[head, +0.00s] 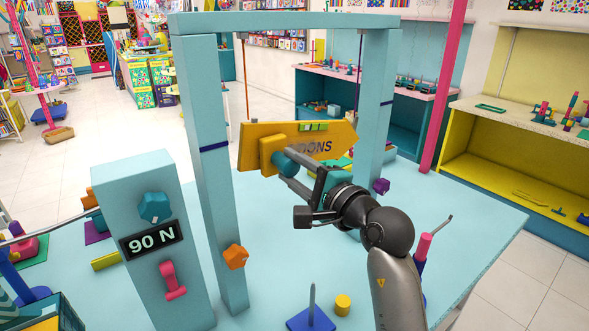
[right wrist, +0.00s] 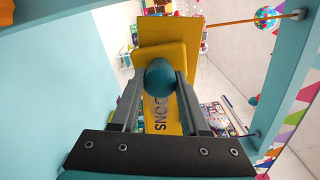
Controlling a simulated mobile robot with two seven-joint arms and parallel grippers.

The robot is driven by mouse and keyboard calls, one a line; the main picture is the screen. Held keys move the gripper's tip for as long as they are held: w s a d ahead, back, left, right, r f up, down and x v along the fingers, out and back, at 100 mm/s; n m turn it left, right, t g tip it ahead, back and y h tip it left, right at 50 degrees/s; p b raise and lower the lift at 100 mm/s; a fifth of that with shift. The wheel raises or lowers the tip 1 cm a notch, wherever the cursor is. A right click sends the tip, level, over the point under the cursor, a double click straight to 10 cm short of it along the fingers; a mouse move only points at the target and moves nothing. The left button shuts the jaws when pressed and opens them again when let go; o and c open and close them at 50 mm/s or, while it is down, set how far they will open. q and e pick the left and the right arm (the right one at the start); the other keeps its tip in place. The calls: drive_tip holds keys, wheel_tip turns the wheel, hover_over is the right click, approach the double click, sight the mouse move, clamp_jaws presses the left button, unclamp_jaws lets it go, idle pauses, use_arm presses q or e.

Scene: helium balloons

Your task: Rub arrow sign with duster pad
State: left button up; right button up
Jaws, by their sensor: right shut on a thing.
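The arrow sign (head: 340,135) is a flat orange-yellow board with dark letters, its tip to the right. It hangs by cords inside a light blue frame (head: 207,150). My right gripper (head: 288,168) is shut on the teal knob of the duster pad (head: 267,153), a yellow square block. The pad is at the left part of the sign's face and hides some of the lettering. In the right wrist view the pad (right wrist: 150,62) overlaps the sign (right wrist: 160,112); whether they touch I cannot tell. My left gripper is not in view.
A light blue block marked "90 N" (head: 150,243) stands at the left. An orange knob (head: 235,257) is on the frame's left post. A blue base with a spike (head: 311,316) and a yellow cylinder (head: 343,304) stand at the front.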

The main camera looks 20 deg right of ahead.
drive_tip(key=w+d+f+b, duration=0.1)
drive_tip(key=w+d+b, duration=0.1)
drive_tip(key=d+b, duration=0.2)
drive_tip(key=w+d+f+b, duration=0.1)
drive_tip(key=w+d+b, duration=0.1)
drive_tip(key=d+b, duration=0.3)
drive_tip(key=shift+w+d+f, duration=0.3)
drive_tip(key=shift+w+d, duration=0.05)
drive_tip(key=shift+d, duration=1.65)
drive_tip(key=shift+s+a+r+p, duration=0.45)
drive_tip(key=shift+s+a+p, duration=0.55)
drive_tip(key=shift+a, duration=1.2)
drive_tip(key=shift+s+a+r+p, duration=0.5)
drive_tip(key=shift+a+p, duration=0.75)
drive_tip(key=shift+a, duration=0.9)
drive_tip(key=shift+s+a+r+p, duration=0.35)
drive_tip(key=shift+s+a+p, duration=0.65)
drive_tip(key=shift+a, duration=1.2)
drive_tip(key=shift+w, duration=0.15)
